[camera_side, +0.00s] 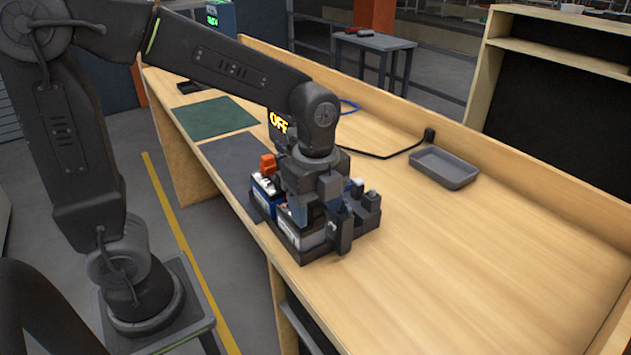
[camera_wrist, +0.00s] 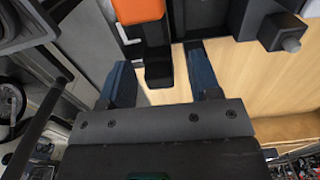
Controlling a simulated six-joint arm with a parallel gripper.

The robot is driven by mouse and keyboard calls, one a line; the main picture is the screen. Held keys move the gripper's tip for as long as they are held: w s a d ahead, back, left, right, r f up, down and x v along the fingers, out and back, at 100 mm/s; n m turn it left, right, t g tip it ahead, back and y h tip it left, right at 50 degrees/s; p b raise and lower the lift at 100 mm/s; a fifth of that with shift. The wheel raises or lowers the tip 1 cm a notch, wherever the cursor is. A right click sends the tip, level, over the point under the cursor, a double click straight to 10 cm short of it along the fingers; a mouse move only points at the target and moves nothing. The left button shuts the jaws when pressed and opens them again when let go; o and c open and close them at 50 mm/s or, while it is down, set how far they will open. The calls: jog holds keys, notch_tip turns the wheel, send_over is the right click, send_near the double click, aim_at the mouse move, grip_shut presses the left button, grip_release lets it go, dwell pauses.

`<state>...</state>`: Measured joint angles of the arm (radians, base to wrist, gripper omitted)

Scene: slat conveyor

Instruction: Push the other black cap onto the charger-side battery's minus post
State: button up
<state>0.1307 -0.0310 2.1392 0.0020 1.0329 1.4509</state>
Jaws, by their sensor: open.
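My gripper (camera_side: 318,212) points down over the battery tray and hides much of it in the side view. In the wrist view its blue fingers (camera_wrist: 160,82) stand apart, with a dark block (camera_wrist: 157,66) between or below them; I cannot tell whether they touch it. I cannot tell whether that block is a black cap. A battery with a blue side (camera_side: 266,196) and one with a pale front (camera_side: 297,238) sit in the black tray (camera_side: 306,257). An orange part (camera_side: 267,165) rises beside my gripper and shows in the wrist view (camera_wrist: 137,10). The minus post is not clear.
Black blocks (camera_side: 370,201) stand at the tray's right side. A grey dish (camera_side: 443,167), a black cable (camera_side: 390,155) and two dark mats (camera_side: 214,117) lie farther off. The bench's right half is clear.

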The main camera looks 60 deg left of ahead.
notch_tip(320, 180, up, 13)
jog(key=shift+r, duration=0.2)
dwell(0.3)
jog(key=s+a+f+n+t, duration=0.2)
jog(key=s+f+n, duration=0.1)
jog(key=n, duration=0.6)
jog(key=s+a+f+n+t, duration=0.2)
jog(key=s+n, duration=0.4)
jog(key=n, duration=0.3)
jog(key=shift+s+f+t, duration=0.25)
jog(key=shift+f+t, duration=0.55)
jog(key=shift+f, duration=0.2)
